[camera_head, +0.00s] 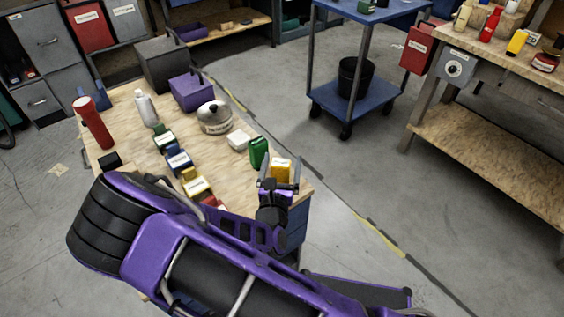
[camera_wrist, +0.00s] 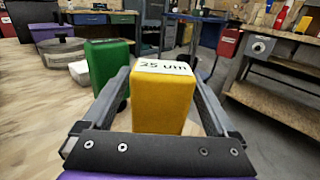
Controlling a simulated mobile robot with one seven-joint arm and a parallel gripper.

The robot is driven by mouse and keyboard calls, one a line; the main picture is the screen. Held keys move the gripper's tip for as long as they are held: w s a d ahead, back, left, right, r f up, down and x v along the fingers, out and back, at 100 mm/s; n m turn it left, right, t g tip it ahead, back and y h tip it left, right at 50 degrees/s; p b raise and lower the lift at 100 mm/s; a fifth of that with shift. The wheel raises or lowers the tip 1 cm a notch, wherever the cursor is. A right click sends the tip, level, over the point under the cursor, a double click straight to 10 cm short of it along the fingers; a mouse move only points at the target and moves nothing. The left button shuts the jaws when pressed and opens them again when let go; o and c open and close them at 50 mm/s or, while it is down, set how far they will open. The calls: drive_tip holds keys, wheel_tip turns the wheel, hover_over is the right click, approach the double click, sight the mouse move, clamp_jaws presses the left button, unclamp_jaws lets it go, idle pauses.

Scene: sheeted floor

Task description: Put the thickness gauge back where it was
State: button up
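A yellow block (camera_head: 281,168) stands upright near the right corner of the wooden table. In the wrist view its white top label reads "25 um" on the yellow block (camera_wrist: 160,100). My gripper (camera_head: 279,182) is open, its fingers on either side of the yellow block. In the wrist view, small gaps seem to show between my gripper (camera_wrist: 164,75) and the block's sides. I cannot tell for sure which object is the thickness gauge. A green block (camera_head: 258,152) stands just left of the yellow one; it also shows in the wrist view (camera_wrist: 108,65).
The wooden tabletop (camera_head: 120,125) also holds a white block (camera_head: 238,140), a silver domed object (camera_head: 214,116), a purple bin (camera_head: 192,94), a red cylinder (camera_head: 94,122), a white bottle (camera_head: 146,108) and several labelled small blocks. A blue cart (camera_head: 350,105) stands beyond; floor between is clear.

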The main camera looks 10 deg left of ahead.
drive_tip(key=shift+r, duration=0.15)
drive_tip(key=s+d+p, duration=0.1)
drive_tip(key=s, duration=1.1)
idle(0.3)
